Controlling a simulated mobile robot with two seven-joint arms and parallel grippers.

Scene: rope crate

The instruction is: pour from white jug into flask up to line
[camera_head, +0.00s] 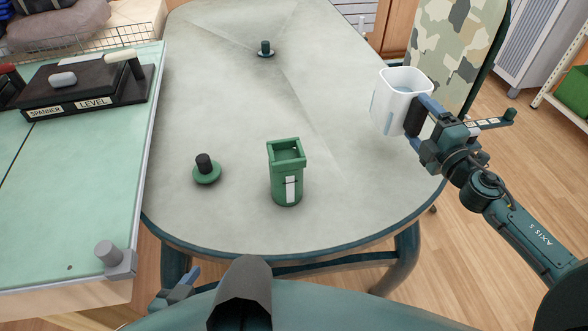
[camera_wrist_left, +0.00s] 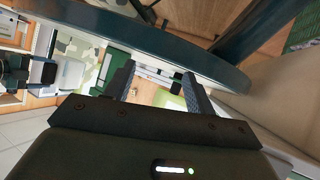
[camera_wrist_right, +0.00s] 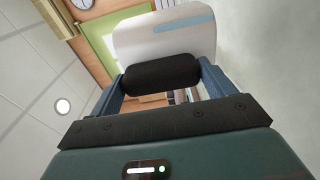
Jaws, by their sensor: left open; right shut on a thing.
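The white jug (camera_head: 388,108) is in the air over the right side of the table, roughly upright; I cannot make out liquid inside. My right gripper (camera_head: 420,115) is shut on its dark handle, which also shows between the fingers in the right wrist view (camera_wrist_right: 162,74). The jug's white body (camera_wrist_right: 165,36) lies beyond the handle. The green flask (camera_head: 286,180), open-topped with a pale strip on its front, stands upright on the table, left of the jug and apart from it. My left gripper (camera_head: 184,286) is open and empty, low by the table's front edge.
A green stopper with a dark knob (camera_head: 206,170) lies left of the flask on the grey table (camera_head: 235,110). A similar dark piece (camera_head: 265,48) stands at the back. Table between flask and jug is clear.

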